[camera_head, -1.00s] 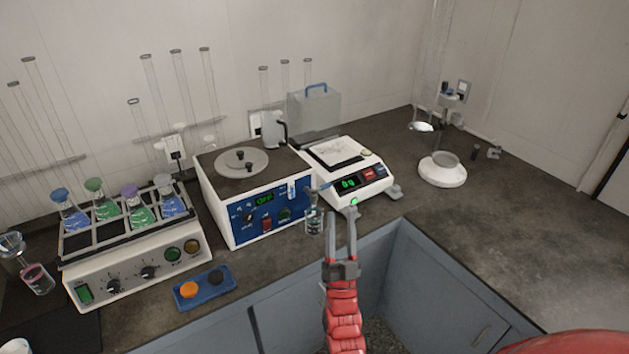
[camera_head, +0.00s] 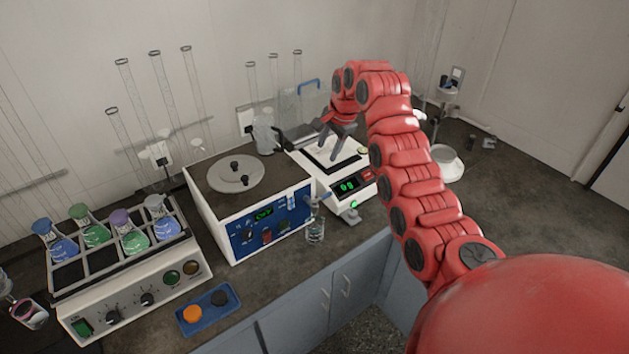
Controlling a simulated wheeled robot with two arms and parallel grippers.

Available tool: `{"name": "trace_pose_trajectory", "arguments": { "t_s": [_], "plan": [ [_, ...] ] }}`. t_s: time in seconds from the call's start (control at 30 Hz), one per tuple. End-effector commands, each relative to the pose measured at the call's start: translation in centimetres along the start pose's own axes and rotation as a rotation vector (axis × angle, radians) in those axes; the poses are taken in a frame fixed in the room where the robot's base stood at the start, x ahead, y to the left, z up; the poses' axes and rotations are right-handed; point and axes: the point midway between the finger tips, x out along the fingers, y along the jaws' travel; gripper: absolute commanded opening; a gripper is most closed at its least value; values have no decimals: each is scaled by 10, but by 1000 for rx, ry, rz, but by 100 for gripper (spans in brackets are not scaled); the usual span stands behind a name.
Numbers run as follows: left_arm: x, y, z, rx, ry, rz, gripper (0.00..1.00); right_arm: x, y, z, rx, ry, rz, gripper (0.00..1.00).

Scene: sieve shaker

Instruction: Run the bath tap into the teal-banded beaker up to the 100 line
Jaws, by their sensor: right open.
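The bath is a white box (camera_head: 205,215) with a blue front panel and a round lid on top. Its tap (camera_head: 313,203), with a blue lever, sticks out at the right end of the panel. A small clear beaker (camera_head: 315,233) stands upright on the counter under the tap. Its band looks teal, but its lines and water level are too small to read. My right gripper (camera_head: 330,153) is open and empty, pointing down above the balance, behind and above the beaker and clear of it. My left gripper is not in view.
The white balance (camera_head: 350,198) stands right of the bath. A grey jug (camera_head: 265,137) is behind the bath. A flask rack (camera_head: 130,285) and blue tray (camera_head: 208,309) are at left. A beaker with a pink band (camera_head: 28,313) is at far left. My right arm hides part of the counter.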

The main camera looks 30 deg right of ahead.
Motion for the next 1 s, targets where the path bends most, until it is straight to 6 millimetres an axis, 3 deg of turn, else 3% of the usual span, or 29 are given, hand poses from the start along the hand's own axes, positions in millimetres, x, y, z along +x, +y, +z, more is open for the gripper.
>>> {"name": "trace_pose_trajectory", "arguments": {
  "t_s": [0.1,0.27,0.43,0.8,1.0],
  "plan": [
    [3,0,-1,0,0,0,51,-19,28,-3,35,3,118,51],
    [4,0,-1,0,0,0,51,-18,38,-1,46,-1,156,51],
    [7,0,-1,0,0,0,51,2,39,1,43,-4,150,51],
    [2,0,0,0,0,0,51,70,50,0,43,0,153,51],
    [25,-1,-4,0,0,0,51,108,56,-2,45,-1,157,51]
  ]
}}
